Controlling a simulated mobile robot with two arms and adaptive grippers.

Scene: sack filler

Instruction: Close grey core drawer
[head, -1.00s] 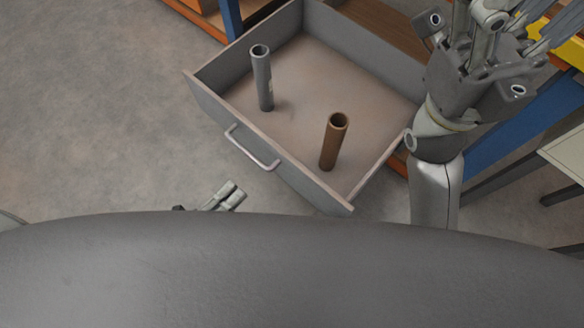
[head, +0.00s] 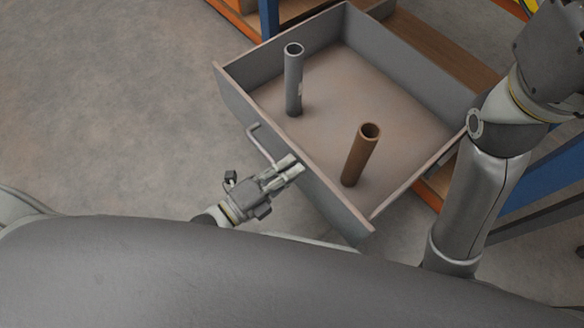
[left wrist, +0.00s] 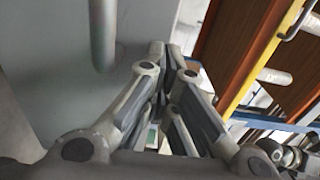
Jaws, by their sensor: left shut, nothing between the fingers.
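The grey drawer (head: 345,212) stands pulled out, seen from above in the head view. A grey tube (head: 293,80) and a brown tube (head: 361,155) stand upright inside it. Its bar handle (head: 259,143) is on the front panel. My left gripper (head: 293,167) is shut and empty, its fingertips at the front panel just right of the handle; I cannot tell whether they touch. In the left wrist view the shut fingers (left wrist: 167,50) point ahead beside a grey panel (left wrist: 60,60) with a grey bar (left wrist: 103,35). My right gripper (head: 552,55) shows only partly, its fingertips out of frame.
A blue post (head: 268,18) and an orange-edged shelf (head: 236,18) stand behind the drawer. A wooden surface (head: 430,50) lies beyond its back. Bare concrete floor (head: 120,100) is clear to the left.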

